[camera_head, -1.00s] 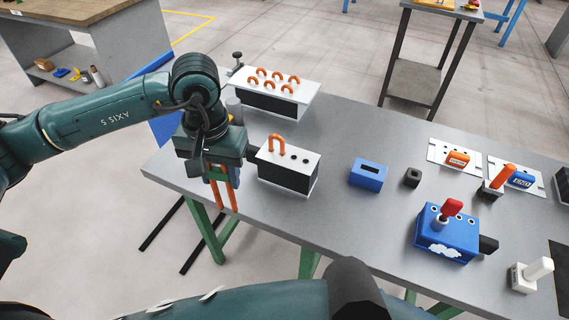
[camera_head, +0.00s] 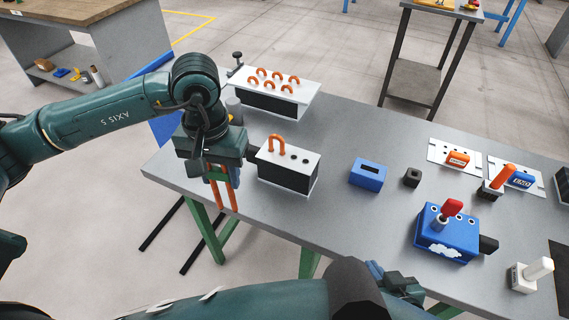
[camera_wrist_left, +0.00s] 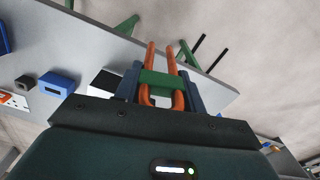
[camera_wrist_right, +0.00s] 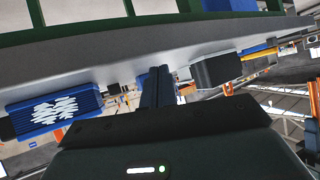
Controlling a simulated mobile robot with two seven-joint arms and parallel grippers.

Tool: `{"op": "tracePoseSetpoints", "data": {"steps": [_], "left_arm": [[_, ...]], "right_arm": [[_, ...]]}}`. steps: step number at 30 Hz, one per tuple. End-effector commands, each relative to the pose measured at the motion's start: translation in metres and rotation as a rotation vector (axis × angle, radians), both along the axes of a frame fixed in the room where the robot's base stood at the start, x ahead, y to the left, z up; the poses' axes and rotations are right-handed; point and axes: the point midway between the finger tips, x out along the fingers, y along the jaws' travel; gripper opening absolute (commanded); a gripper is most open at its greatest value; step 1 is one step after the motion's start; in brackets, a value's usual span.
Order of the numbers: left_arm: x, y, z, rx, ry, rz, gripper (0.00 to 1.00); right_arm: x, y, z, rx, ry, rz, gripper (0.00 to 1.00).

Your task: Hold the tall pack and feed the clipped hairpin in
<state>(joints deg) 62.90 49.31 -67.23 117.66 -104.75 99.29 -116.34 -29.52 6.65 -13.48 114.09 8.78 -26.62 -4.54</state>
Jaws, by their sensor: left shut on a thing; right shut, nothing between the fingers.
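My left gripper (camera_head: 221,172) is shut on the green clip (camera_wrist_left: 160,83) of an orange hairpin (camera_head: 230,196).
A second pack with several orange hairpins (camera_head: 272,88) stands behind. A blue slotted block (camera_head: 367,174), a small dark block (camera_head: 412,177) and a blue box with a red-topped lever (camera_head: 447,235) stand to the right. The table's front middle is clear.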

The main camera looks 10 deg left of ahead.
Motion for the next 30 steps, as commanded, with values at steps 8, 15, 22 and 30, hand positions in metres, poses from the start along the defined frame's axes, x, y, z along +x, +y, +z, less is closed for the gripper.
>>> {"op": "tracePoseSetpoints", "data": {"steps": [8, 15, 22, 30], "left_arm": [[0.000, 0.000, 0.000, 0.000, 0.000, 0.000, 0.00], [0.000, 0.000, 0.000, 0.000, 0.000, 0.000, 0.00], [0.000, 0.000, 0.000, 0.000, 0.000, 0.000, 0.00], [0.000, 0.000, 0.000, 0.000, 0.000, 0.000, 0.00]], "right_arm": [[0.055, 0.029, 0.035, 0.093, -0.051, 0.054, 0.00], [0.094, 0.057, 0.066, 0.153, -0.086, 0.130, 0.00], [0.124, 0.085, 0.090, 0.179, -0.103, 0.229, 0.00], [0.152, 0.118, 0.107, 0.162, -0.093, 0.367, 0.00]]}}
